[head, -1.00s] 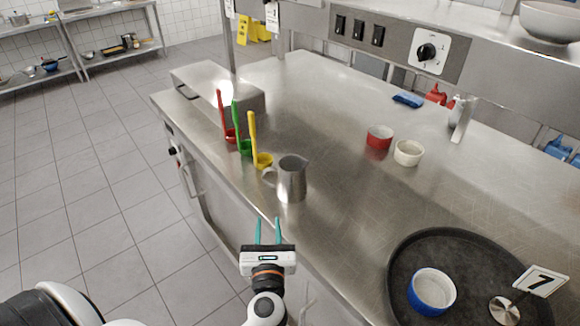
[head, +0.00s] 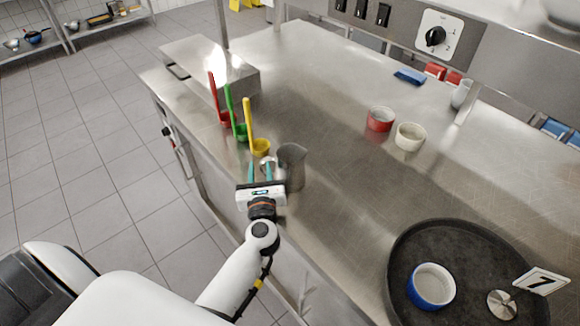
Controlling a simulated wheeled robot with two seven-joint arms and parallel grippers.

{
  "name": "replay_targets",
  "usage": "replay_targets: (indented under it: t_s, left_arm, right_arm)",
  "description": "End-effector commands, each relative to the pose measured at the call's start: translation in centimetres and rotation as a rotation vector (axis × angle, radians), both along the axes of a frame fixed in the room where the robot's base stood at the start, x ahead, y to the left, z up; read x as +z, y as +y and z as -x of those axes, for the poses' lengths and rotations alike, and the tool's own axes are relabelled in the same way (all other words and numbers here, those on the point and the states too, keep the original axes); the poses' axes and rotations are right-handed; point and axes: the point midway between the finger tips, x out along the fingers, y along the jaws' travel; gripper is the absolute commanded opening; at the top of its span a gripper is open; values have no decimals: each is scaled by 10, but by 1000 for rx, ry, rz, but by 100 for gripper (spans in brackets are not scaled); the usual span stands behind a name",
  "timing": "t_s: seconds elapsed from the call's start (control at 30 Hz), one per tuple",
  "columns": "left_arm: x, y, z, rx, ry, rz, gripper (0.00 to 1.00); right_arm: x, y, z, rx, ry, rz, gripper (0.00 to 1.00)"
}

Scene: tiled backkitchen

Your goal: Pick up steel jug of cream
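The steel jug (head: 293,167) stands upright on the steel counter, near its front edge, in the middle of the head view. Its handle side faces left, toward my gripper. My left gripper (head: 261,170) is at the jug's left side, with its teal fingertips around or beside the handle. The fingers look apart. The gripper body partly hides the jug's lower left, and I cannot tell whether the fingers touch the handle. The jug's contents cannot be made out. My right gripper is not in view.
Yellow (head: 250,128), green (head: 236,115) and red (head: 216,100) ladles stand just behind and left of the jug. A black tray (head: 393,262) holds a blue bowl (head: 431,287) and number sign (head: 541,281).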

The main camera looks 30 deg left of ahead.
Motion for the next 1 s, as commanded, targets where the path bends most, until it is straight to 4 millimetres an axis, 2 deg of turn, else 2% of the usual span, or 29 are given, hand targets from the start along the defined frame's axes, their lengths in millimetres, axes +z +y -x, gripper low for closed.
replay_targets:
  t_s: [0.03, 0.2, 0.5, 0.7, 1.0]
  left_arm:
    - [3, 5, -8, 0, 1, -5, 30]
    - [1, 16, -25, 0, -1, -3, 30]
    - [-1, 18, -29, 0, 0, 0, 30]
    - [-1, 18, -28, 0, 1, -1, 0]
    - [1, 18, -29, -1, -4, 0, 0]
  right_arm:
    - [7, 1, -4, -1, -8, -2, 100]
    - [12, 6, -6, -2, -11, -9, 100]
    - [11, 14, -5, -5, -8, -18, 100]
    - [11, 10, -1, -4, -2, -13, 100]
    - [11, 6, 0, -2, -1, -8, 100]
